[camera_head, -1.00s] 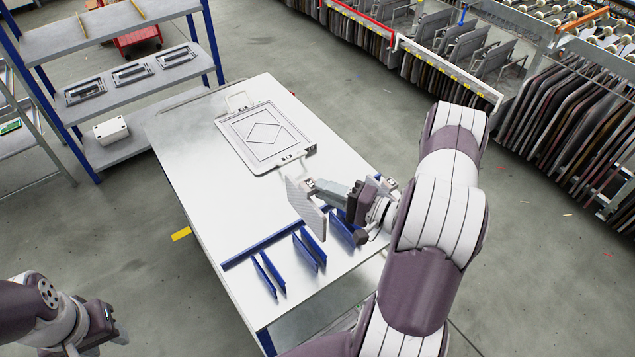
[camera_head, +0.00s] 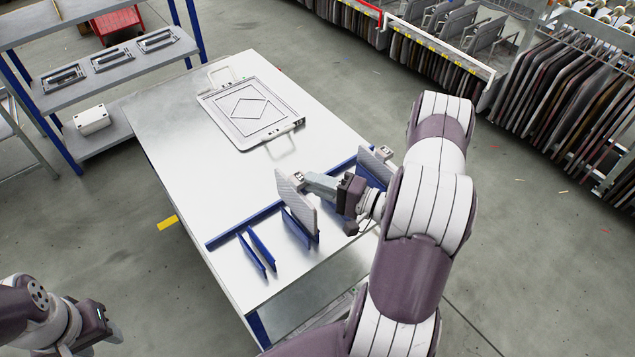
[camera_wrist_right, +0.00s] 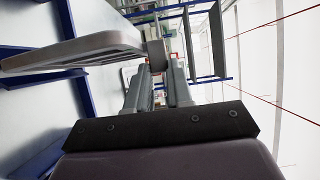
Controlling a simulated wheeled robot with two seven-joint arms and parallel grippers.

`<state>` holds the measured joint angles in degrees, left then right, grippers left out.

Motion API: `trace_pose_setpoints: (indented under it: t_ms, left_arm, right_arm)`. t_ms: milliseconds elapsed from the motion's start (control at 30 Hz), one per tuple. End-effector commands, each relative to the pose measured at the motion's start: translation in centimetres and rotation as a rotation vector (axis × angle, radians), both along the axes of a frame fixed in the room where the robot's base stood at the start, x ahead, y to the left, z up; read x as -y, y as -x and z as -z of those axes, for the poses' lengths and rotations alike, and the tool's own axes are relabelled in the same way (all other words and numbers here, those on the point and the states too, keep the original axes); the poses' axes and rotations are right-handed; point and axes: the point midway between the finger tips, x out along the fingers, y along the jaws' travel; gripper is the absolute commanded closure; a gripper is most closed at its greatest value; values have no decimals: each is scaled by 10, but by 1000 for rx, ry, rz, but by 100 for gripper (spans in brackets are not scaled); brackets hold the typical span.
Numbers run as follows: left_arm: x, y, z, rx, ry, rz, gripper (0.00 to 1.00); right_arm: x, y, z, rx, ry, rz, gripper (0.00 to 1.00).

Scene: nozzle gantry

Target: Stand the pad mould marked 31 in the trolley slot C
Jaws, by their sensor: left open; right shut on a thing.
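My right gripper (camera_head: 302,180) is shut on a grey pad mould (camera_head: 297,203), an upright thin plate, over the middle blue dividers (camera_head: 298,229). Its lower edge overlaps them in the head view; I cannot tell whether it touches the top. The mould also shows in the right wrist view (camera_wrist_right: 75,50), left of the fingers (camera_wrist_right: 156,55). No number or slot letter is readable, so I cannot tell which slot is C. My left gripper (camera_head: 98,325) is open, low at the left, away from the trolley (camera_head: 190,165). A second grey plate (camera_head: 374,167) stands behind my right gripper, partly hidden.
A flat frame with a diamond outline (camera_head: 250,108) lies on the trolley's far part. Two dividers at the left (camera_head: 257,250) have no plate between them. A blue shelf rack (camera_head: 125,80) stands at far left, racks of plates (camera_head: 570,110) at far right.

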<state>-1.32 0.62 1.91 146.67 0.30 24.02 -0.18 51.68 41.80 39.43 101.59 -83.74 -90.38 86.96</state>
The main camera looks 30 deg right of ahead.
Motion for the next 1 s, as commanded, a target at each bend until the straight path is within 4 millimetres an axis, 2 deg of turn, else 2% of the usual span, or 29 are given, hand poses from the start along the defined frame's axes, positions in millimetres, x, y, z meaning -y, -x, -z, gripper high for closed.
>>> trace_pose_setpoints:
  t_ms: [33,300,600,933,967,1000]
  left_arm:
    - [0,0,10,0,0,0,57]
    - [0,0,36,0,0,0,57]
    - [0,0,46,0,0,0,57]
    - [0,0,47,0,0,0,57]
    - [0,0,47,0,0,0,57]
    - [0,0,47,0,0,0,57]
  right_arm:
    - [0,0,9,1,-1,0,100]
    - [0,0,34,1,-1,0,100]
    - [0,0,56,1,-1,0,100]
    - [0,0,59,1,0,0,100]
    - [0,0,59,1,0,0,76]
    - [0,0,59,1,0,0,63]
